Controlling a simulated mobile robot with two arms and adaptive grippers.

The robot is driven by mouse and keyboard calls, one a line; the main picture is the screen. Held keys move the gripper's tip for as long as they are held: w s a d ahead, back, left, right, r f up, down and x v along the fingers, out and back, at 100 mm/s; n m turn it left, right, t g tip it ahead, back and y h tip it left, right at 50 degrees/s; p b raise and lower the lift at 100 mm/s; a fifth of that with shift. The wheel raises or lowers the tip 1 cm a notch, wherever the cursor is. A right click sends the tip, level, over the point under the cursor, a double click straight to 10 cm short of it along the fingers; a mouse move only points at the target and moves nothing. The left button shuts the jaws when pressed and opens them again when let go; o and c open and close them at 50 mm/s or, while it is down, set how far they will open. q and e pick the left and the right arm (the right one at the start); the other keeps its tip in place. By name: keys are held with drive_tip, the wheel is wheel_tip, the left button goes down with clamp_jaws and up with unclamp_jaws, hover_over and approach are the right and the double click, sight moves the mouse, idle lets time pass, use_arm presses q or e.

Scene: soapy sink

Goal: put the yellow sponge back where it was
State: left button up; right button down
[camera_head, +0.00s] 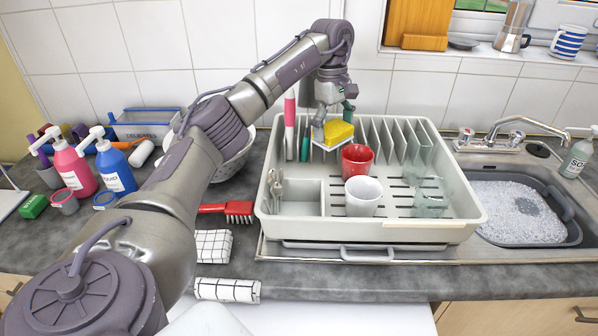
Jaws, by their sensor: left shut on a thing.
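The yellow sponge (338,131) is at the back of the grey dish rack (400,234), left of the upright plates and just behind the red cup (356,160). A small pale edge shows around and beneath the sponge; I cannot tell whether it is a holder or part of the sponge. My left gripper (335,110) reaches in from the left and points down at the sponge. It is shut on the sponge, with the fingertips partly hidden. I cannot tell whether the sponge touches the rack. My right gripper is not in view.
A white cup (363,196), clear glasses (430,200) and a cutlery holder (299,197) stand in the rack. A red brush (238,210) lies left of it. Soap bottles (115,165) stand far left. The soapy sink (518,211) and tap (515,127) are right.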

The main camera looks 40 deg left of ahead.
use_arm(q)
drive_tip(key=s, duration=0.1)
drive_tip(key=s+a+f, duration=0.1)
drive_tip(key=s, duration=0.1)
drive_tip(key=s+a+f, duration=0.1)
drive_tip(key=shift+s+f+p, duration=0.15)
drive_tip(key=shift+f+p, duration=0.05)
drive_tip(key=shift+p, duration=0.1)
drive_tip(key=s+f, duration=0.1)
drive_tip(key=s+a, duration=0.1)
drive_tip(key=s+a+f, duration=0.1)
drive_tip(key=shift+s+f+p, duration=0.3)
drive_tip(key=shift+s+p, duration=0.05)
drive_tip(key=shift+s, duration=0.05)
drive_tip(key=shift+s+f, duration=0.2)
drive_tip(key=shift+s, duration=0.05)
drive_tip(key=shift+s+f, duration=0.1)
drive_tip(key=shift+f, duration=0.1)
wheel_tip(320, 180, down, 4)
drive_tip(key=shift+r+p, duration=0.1)
drive_tip(key=shift+p, duration=0.45)
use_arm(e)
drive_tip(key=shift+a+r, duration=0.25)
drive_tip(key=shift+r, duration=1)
use_arm(q)
drive_tip(key=o, duration=0.6)
drive_tip(key=shift+o, duration=0.4)
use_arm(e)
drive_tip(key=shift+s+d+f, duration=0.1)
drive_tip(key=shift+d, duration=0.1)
